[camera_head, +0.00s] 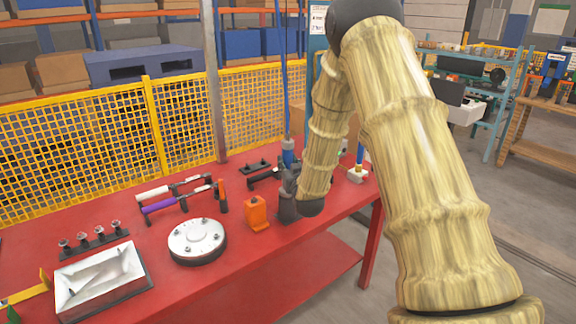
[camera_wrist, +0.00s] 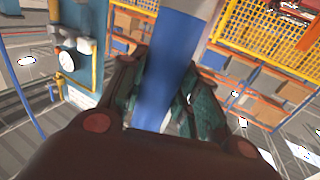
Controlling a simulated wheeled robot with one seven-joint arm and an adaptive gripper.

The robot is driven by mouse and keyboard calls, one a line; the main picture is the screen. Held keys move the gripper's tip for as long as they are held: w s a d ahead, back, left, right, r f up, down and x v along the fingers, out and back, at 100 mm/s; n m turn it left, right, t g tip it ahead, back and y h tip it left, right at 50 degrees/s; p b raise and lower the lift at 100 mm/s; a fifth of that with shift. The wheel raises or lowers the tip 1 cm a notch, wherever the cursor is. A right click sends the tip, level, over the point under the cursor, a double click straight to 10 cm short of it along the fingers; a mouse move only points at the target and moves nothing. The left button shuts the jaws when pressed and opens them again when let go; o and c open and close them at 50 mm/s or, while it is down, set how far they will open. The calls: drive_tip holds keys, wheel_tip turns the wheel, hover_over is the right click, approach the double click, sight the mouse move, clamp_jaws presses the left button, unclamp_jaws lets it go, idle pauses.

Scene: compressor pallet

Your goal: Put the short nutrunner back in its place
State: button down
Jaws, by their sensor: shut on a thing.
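My gripper (camera_head: 289,182) is at the right part of the red table, with its fingers closed around an upright blue tool that appears to be the short nutrunner (camera_head: 288,157). The tool has a grey top, and a blue hose runs up from it. In the wrist view the blue cylindrical body (camera_wrist: 167,80) sits between both dark green finger pads (camera_wrist: 165,105). The tool's lower end is hidden by my gripper. A black holder (camera_head: 262,176) lies just left of my gripper; I cannot tell whether the tool touches it.
An orange block (camera_head: 257,213) stands close to my gripper, left and nearer. A round grey flange (camera_head: 197,240), white- and purple-handled tools (camera_head: 160,205), a bolt rack (camera_head: 92,242) and a white tray (camera_head: 100,280) occupy the left. Yellow mesh fence (camera_head: 110,140) runs behind the red table (camera_head: 225,285).

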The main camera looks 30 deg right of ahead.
drive_tip(key=c, duration=1)
unclamp_jaws()
drive_tip(key=shift+o, duration=0.2)
drive_tip(key=shift+f, duration=0.2)
drive_tip(key=v, duration=1.2)
drive_tip(key=shift+r, duration=0.2)
